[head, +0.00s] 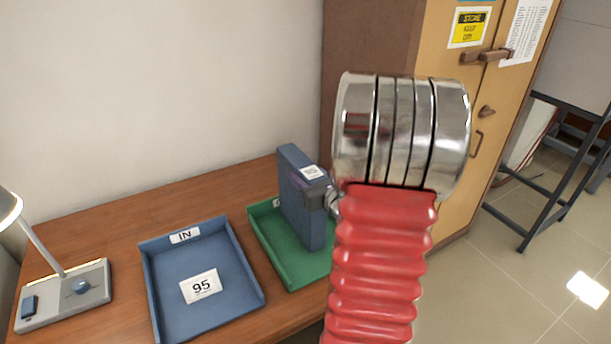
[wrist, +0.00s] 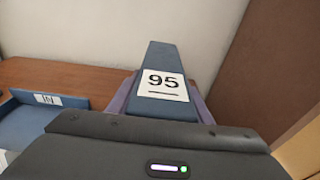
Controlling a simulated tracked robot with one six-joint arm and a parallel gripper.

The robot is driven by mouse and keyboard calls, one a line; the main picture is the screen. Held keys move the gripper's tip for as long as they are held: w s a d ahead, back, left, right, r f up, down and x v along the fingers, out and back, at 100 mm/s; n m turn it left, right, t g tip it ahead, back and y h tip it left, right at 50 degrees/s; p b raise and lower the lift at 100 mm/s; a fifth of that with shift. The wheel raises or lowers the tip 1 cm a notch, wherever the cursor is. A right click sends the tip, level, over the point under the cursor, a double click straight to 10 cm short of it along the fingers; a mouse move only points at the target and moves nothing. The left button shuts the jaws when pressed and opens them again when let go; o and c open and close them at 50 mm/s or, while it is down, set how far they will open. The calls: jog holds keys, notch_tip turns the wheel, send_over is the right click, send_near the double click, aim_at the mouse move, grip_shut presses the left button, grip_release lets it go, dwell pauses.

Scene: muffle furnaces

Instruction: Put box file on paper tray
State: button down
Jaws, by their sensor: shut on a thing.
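A blue-grey box file (head: 297,205) stands upright over the green tray (head: 270,245), at the tray's right part. I cannot tell whether it touches the tray's floor. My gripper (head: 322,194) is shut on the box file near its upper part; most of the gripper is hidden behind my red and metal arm. In the wrist view the box file (wrist: 162,85) lies between the jaws, its white label "95" facing up. A blue paper tray (head: 228,262) marked "IN" and "95" lies flat and empty on the desk, left of the green tray.
A desk lamp (head: 65,290) stands at the left of the wooden desk (head: 110,230). A wall runs behind the desk. A tan cabinet (head: 455,120) with a brown side stands to the right. A dark metal frame (head: 545,190) stands farther right.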

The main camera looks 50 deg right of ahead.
jog(key=shift+f, duration=0.25)
jog(key=c, duration=0.9)
grip_release()
jog(key=shift+f, duration=0.1)
